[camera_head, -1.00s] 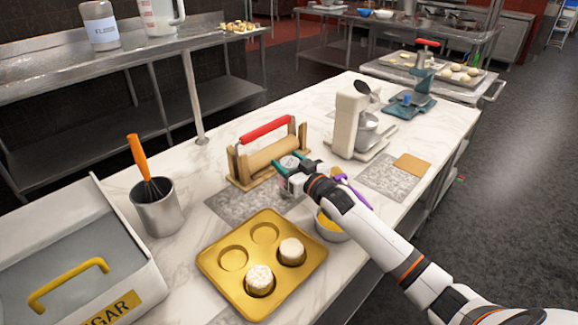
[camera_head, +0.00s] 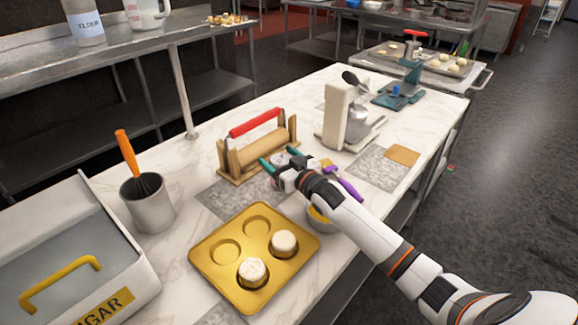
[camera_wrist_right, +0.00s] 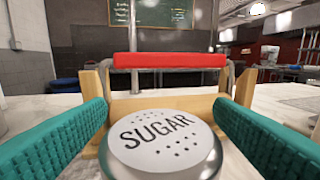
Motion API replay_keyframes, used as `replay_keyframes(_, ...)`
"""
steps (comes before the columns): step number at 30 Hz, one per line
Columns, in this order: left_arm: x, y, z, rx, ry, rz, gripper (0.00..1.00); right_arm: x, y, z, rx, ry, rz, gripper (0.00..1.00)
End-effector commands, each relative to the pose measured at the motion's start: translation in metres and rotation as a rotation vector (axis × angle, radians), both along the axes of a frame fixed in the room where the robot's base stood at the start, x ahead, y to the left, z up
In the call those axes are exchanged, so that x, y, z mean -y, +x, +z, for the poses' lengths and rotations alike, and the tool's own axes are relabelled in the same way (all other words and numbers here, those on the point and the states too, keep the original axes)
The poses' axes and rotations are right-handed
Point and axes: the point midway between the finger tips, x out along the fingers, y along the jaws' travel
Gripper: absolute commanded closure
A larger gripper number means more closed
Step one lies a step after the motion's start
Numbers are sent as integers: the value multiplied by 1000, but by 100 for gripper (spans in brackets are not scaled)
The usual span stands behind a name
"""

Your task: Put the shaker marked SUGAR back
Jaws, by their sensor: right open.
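The shaker (camera_wrist_right: 160,145) has a pale round lid that reads SUGAR, with small holes. In the wrist view it is at the bottom middle, upright. Its body is mostly hidden below the lid. My right gripper (camera_wrist_right: 160,112) is open, with one teal finger on each side of the shaker; I cannot tell whether they touch it. In the head view my right gripper (camera_head: 283,160) is at the rolling pin stand's near side, with the shaker's lid (camera_head: 292,151) just showing between the fingers. My left gripper is out of view.
The wooden stand (camera_head: 229,165) with a red-handled bar is just beyond the shaker. A gold muffin tin (camera_head: 205,262), a bowl (camera_head: 322,222) and a purple-handled brush (camera_head: 348,187) are near my right arm. A SUGAR-labelled bin (camera_head: 140,283) is at left. A grey mat (camera_head: 228,199) lies bare left of the gripper.

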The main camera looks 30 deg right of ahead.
Motion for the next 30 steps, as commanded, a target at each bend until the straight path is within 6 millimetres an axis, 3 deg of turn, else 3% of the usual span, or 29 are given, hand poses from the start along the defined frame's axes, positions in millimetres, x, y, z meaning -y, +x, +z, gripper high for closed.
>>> replay_keyframes(16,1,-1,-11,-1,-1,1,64,14,-100,-2,-3,0,0,23)
replay_keyframes(22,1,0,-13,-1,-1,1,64,17,-116,-1,-1,0,0,23)
replay_keyframes(30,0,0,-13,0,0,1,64,17,-118,0,0,0,0,23)
